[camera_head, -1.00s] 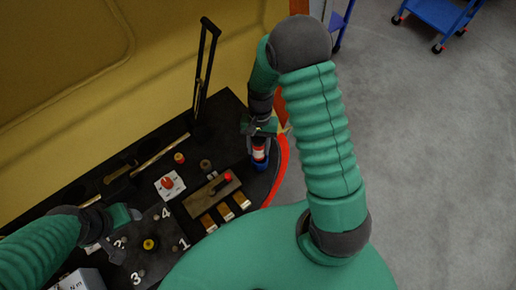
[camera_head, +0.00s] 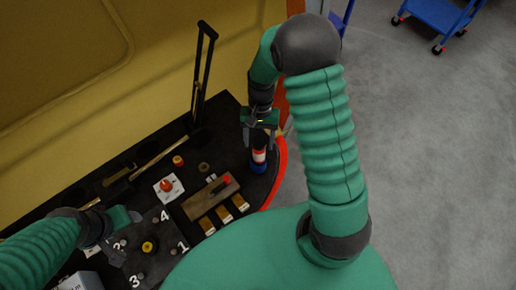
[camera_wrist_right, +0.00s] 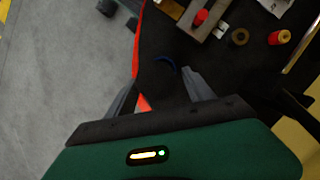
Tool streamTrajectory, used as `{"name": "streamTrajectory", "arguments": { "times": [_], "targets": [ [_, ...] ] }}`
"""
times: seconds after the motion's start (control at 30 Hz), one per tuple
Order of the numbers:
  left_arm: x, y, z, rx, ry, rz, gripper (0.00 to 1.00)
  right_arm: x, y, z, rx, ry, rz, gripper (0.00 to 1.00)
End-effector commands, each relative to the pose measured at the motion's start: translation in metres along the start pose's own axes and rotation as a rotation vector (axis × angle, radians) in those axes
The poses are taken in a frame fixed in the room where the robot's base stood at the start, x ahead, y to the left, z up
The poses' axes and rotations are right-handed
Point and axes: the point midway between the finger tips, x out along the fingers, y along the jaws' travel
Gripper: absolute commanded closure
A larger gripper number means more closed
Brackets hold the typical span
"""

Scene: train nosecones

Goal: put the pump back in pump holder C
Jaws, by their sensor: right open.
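The pump (camera_head: 260,156), a small red and white cylinder, stands in a blue round base (camera_head: 258,168) near the right end of the black console. I take this base for the pump holder; no letter is readable on it. My right gripper (camera_head: 262,128) is open just above the pump and apart from it. In the right wrist view its fingers (camera_wrist_right: 162,97) are spread with nothing between them, and a blue arc (camera_wrist_right: 166,62) shows beyond them. My left gripper (camera_head: 125,222) hovers over the console's left part; its jaws are unclear.
The black console (camera_head: 225,130) carries a red knob on a white plate (camera_head: 168,186), a lever block (camera_head: 212,197) and numbered dials (camera_head: 148,246). A tall black frame (camera_head: 201,75) rises behind. An orange-red edge (camera_head: 279,170) bounds the console at right, with open floor beyond.

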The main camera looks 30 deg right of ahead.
Motion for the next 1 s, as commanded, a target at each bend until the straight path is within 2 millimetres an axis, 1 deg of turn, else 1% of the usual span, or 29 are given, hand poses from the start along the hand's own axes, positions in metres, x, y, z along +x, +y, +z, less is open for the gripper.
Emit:
{"name": "streamTrajectory", "arguments": {
  "times": [0.03, 0.1, 0.2, 0.3, 0.37, 0.43, 0.47, 0.6, 0.7, 0.8, 1.0],
  "targets": [
    [-0.002, 0.000, 0.000, 0.000, 0.000, 0.000, 0.39, -0.015, -0.001, -0.001, 0.000, 0.006, -0.003, 0.39],
    [-0.003, 0.000, -0.001, 0.000, 0.000, 0.000, 0.39, -0.033, -0.001, -0.001, 0.000, 0.004, -0.003, 0.39],
    [-0.004, 0.000, -0.001, 0.000, 0.000, 0.000, 0.39, -0.053, -0.001, 0.000, -0.001, 0.003, -0.001, 0.39],
    [-0.004, 0.000, -0.001, 0.000, 0.000, 0.000, 0.39, -0.066, -0.001, 0.000, -0.001, 0.001, 0.000, 0.39],
    [-0.004, 0.000, -0.001, 0.000, 0.000, 0.000, 0.39, -0.070, -0.001, 0.003, -0.017, 0.013, 0.000, 0.39],
    [-0.004, 0.000, -0.001, 0.000, 0.000, 0.000, 0.39, -0.075, -0.004, 0.015, -0.092, 0.068, 0.001, 0.39],
    [-0.004, 0.000, -0.001, 0.000, 0.000, 0.000, 0.39, -0.077, -0.005, 0.023, -0.144, 0.107, 0.002, 0.39],
    [-0.004, 0.000, -0.001, 0.000, 0.000, 0.000, 0.39, -0.080, -0.008, 0.068, -0.457, 0.329, 0.009, 0.39],
    [-0.004, 0.000, -0.001, 0.000, 0.000, 0.000, 0.39, -0.078, -0.007, 0.091, -0.626, 0.443, 0.013, 0.39],
    [-0.004, 0.000, -0.001, 0.000, 0.000, 0.000, 0.39, -0.077, -0.007, 0.099, -0.695, 0.488, 0.015, 0.39],
    [-0.004, 0.000, -0.001, 0.000, 0.000, 0.000, 0.39, -0.076, -0.008, 0.098, -0.697, 0.489, 0.016, 0.39]
  ]
}}
